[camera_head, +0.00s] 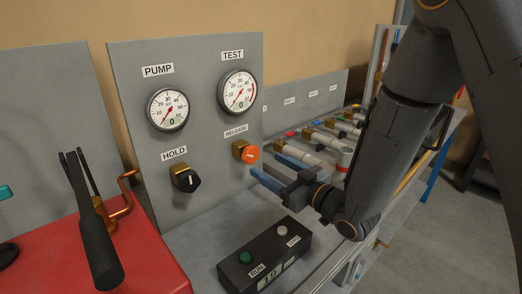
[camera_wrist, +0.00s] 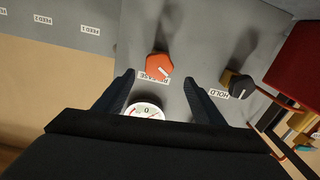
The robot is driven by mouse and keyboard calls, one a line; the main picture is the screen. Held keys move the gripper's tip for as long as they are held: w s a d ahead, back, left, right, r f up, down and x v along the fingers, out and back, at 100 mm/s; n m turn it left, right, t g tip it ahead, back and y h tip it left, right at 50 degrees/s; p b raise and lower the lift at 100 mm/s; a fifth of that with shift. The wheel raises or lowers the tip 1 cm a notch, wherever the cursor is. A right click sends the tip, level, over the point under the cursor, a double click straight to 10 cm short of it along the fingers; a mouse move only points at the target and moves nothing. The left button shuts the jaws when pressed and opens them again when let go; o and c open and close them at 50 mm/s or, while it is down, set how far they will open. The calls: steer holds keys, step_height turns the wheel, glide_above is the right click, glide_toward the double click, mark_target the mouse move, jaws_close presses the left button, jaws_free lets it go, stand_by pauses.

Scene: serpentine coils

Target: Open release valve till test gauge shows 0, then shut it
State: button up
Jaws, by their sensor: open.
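The orange RELEASE valve knob (camera_head: 250,155) sits on a brass fitting on the grey panel, below the TEST gauge (camera_head: 238,91). Its white mark is tilted. A "0" shows low on the TEST gauge face; the needle is too small to read surely. My gripper (camera_head: 264,166) is open and empty, just right of and below the knob, apart from it. In the wrist view the knob (camera_wrist: 158,67) lies ahead, between and beyond the open fingers (camera_wrist: 158,82). There the TEST gauge (camera_wrist: 147,109) is partly hidden by my gripper.
The PUMP gauge (camera_head: 168,109) and black HOLD knob (camera_head: 185,180) are on the panel's left. A black box (camera_head: 264,257) with RUN lettering and buttons stands below. A red pump unit (camera_head: 150,265) with a black lever is at left. Pipe fittings (camera_head: 310,142) lie at right.

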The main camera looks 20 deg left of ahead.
mark_target(253, 155)
steer(key=p+x, duration=0.2)
steer(key=x, duration=0.5)
steer(key=shift+w+a+p, duration=0.2)
steer(key=shift+w+p, duration=0.05)
steer(key=shift+p, duration=0.15)
steer(key=c, duration=1.1)
